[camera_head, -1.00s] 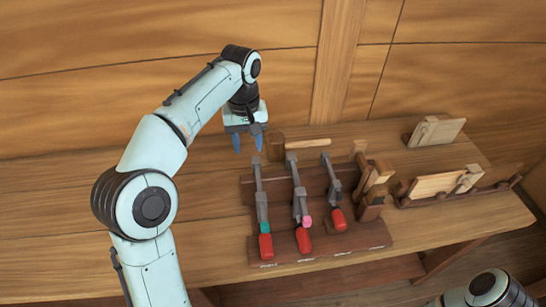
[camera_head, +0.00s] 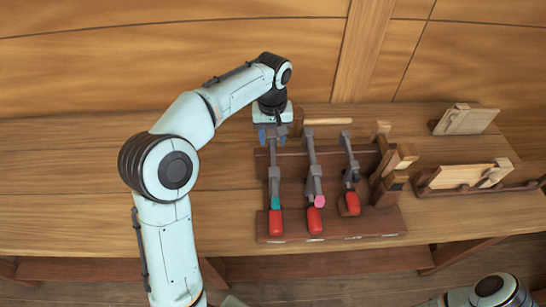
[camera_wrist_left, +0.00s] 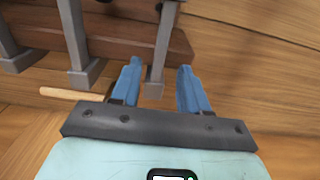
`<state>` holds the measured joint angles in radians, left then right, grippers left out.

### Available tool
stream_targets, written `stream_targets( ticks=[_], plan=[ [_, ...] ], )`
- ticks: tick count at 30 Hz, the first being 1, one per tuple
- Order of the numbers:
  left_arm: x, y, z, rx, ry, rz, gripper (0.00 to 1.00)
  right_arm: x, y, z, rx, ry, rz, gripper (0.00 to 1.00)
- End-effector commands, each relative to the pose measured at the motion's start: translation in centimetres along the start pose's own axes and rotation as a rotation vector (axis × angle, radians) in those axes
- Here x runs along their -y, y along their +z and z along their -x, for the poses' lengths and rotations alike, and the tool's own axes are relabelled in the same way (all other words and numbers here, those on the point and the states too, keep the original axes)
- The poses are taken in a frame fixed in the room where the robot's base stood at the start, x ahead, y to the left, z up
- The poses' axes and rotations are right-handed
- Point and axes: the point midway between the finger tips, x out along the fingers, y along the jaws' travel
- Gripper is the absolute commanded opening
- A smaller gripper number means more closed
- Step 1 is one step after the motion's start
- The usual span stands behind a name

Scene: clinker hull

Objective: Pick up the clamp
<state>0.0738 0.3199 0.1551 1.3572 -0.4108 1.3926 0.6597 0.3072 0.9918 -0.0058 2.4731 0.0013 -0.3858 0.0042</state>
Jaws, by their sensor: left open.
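Three clamps with grey bars and red handles lie side by side on a dark wooden rack (camera_head: 385,222). The left clamp (camera_head: 274,176) has a teal collar, the middle clamp (camera_head: 313,178) a pink one, and the right clamp (camera_head: 351,180) is shorter. My left gripper (camera_head: 272,133) is open at the far end of the left clamp. In the left wrist view, its blue fingers (camera_wrist_left: 160,86) stand either side of that clamp's bar end (camera_wrist_left: 163,45), with a gap on both sides. My right gripper is out of view.
A pale wooden stick (camera_head: 327,121) lies behind the rack; it also shows in the left wrist view (camera_wrist_left: 70,94). Wooden blocks (camera_head: 393,167) stand at the rack's right. Small wooden fixtures sit further right. The bench (camera_head: 70,205) is clear on the left.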

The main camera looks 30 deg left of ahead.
Motion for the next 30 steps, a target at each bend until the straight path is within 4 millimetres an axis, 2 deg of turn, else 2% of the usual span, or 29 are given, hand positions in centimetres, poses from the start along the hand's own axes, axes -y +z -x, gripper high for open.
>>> stream_targets(
  ticks=[1, 5, 13, 14, 15, 18, 30],
  plan=[
    [-0.1, 0.1, -1.1, 0.003, -0.001, 0.000, 0.45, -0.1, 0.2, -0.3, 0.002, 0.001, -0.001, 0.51],
    [-0.1, 0.1, -2.5, 0.001, 0.000, 0.002, 0.45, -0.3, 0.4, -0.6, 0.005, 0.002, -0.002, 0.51],
    [-0.1, 0.0, -2.7, 0.000, 0.001, 0.001, 0.45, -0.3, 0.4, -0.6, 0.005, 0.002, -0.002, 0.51],
    [-0.1, 0.0, -2.7, 0.000, 0.001, 0.001, 0.41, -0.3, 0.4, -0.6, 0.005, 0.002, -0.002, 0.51],
    [-0.1, 0.0, -2.7, -0.001, 0.001, 0.001, 0.28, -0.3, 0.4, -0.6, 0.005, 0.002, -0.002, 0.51],
    [-0.1, 0.0, -2.7, -0.001, 0.001, 0.001, 0.00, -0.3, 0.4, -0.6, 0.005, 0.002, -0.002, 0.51],
    [-0.1, 0.0, -2.7, -0.001, 0.001, 0.001, 0.00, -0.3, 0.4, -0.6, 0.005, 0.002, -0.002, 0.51]
  ],
)
